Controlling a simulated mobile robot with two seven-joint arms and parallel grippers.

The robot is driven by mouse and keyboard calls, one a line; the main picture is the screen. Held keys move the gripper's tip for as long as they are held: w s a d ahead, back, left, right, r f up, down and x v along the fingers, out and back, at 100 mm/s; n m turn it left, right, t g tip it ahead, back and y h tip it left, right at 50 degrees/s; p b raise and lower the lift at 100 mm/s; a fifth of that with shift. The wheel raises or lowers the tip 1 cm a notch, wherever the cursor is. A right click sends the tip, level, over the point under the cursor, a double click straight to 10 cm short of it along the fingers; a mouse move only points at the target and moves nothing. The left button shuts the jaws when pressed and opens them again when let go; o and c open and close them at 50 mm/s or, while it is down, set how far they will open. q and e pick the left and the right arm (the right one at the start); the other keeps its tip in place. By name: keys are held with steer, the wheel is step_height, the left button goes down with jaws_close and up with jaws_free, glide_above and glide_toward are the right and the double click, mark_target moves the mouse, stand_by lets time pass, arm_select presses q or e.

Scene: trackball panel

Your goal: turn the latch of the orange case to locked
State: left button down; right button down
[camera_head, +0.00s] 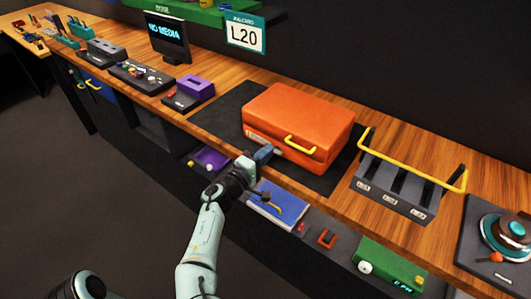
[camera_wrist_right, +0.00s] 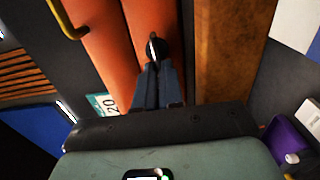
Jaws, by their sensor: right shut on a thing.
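The orange case (camera_head: 298,115) lies closed on a dark mat on the wooden counter. Its yellow handle (camera_head: 301,144) faces the front. My right gripper (camera_head: 266,152) is at the front face of the case, left of the handle. In the right wrist view the case front (camera_wrist_right: 108,45) shows close up, with the small dark latch (camera_wrist_right: 155,46) on it. The fingers of my right gripper (camera_wrist_right: 155,68) are shut on the latch. The fingertips partly hide it, so its exact angle is hard to tell. My left gripper is not in view.
A grey rack (camera_head: 395,187) with a yellow bar stands right of the case. A purple-topped device (camera_head: 193,90) stands to its left. Below the counter edge are a blue panel (camera_head: 278,204) and a green box (camera_head: 390,263). Dark mat (camera_head: 231,112) is bare left of the case.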

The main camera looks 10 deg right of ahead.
steer(key=shift+r, duration=0.1)
steer(key=c, duration=1.3)
jaws_free()
steer(key=shift+d, duration=0.1)
steer(key=shift+o, duration=0.2)
steer(key=v, duration=1.3)
